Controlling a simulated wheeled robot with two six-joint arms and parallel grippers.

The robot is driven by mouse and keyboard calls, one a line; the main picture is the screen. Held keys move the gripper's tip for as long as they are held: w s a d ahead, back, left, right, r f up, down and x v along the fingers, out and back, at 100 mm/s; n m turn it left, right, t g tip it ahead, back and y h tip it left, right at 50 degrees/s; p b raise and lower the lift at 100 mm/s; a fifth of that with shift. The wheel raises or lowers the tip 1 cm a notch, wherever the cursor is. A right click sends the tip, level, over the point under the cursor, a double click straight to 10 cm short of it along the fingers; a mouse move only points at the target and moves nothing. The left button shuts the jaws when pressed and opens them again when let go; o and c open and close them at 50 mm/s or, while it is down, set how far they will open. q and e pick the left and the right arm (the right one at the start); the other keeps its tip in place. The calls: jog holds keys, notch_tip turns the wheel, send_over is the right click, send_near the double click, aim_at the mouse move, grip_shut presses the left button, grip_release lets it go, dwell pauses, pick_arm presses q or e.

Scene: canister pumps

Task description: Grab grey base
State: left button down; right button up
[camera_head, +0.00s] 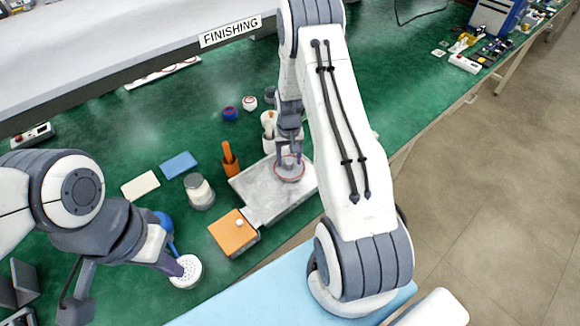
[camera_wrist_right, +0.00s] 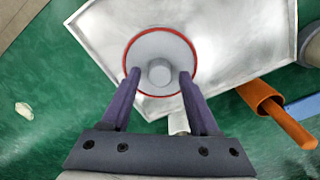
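A round grey base (camera_wrist_right: 160,48) with a red rim and a raised central knob lies on the metal tray in the right wrist view. It also shows on the tray in the head view (camera_head: 289,173), partly hidden by my right gripper. My right gripper (camera_wrist_right: 160,76) points down over it, with its two fingers apart on either side of the knob and visible gaps to the knob. My left gripper (camera_head: 178,267) is low at the left, its fingertip end against a white perforated disc (camera_head: 187,273). Whether it grips the disc cannot be told.
The metal tray (camera_head: 250,187) stands on the green table. Around it are an orange box (camera_head: 234,234), a white-and-grey canister (camera_head: 199,192), an orange holder (camera_head: 230,158) and blue and cream blocks. Red and blue round parts lie behind.

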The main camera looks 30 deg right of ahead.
grip_shut()
jog(key=shift+r, duration=0.15)
